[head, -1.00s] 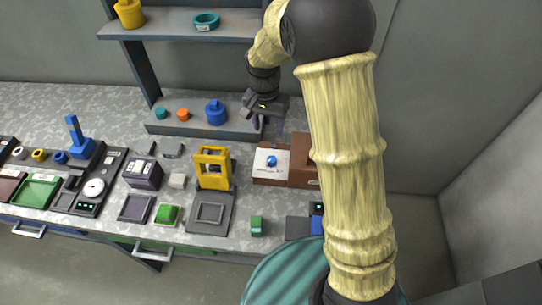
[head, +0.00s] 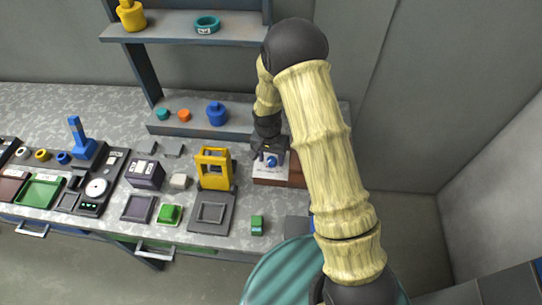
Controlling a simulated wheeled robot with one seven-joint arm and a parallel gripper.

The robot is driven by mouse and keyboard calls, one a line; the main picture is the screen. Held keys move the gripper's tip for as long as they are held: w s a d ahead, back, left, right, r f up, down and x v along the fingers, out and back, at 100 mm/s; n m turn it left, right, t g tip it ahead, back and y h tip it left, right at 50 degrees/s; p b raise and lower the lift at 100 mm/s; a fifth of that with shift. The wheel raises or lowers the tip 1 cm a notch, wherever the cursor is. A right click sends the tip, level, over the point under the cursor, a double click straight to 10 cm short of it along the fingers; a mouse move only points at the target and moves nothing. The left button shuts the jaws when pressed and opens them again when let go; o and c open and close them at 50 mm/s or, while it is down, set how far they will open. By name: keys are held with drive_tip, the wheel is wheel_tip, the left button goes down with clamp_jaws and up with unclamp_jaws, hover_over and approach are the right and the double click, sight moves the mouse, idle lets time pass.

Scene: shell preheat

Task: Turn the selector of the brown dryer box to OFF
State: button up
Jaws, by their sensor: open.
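The brown dryer box (head: 296,175) stands at the right end of the bench, partly hidden behind my arm. Its pale front panel (head: 264,174) faces up and carries the blue selector knob (head: 271,161). My gripper (head: 270,154) is right at the selector, pointing down over the panel, with its jaws open around or just above the knob. I cannot tell whether the fingers touch it. The selector's pointer and the panel's markings are too small to read.
A yellow frame press (head: 215,168) stands close left of the box. A shelf with a blue lidded pot (head: 216,114) is behind. A small green block (head: 257,225) lies in front. A teal ribbed round thing (head: 275,275) is at the bottom.

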drive_tip(key=shift+c, duration=0.2)
drive_tip(key=c, duration=0.9)
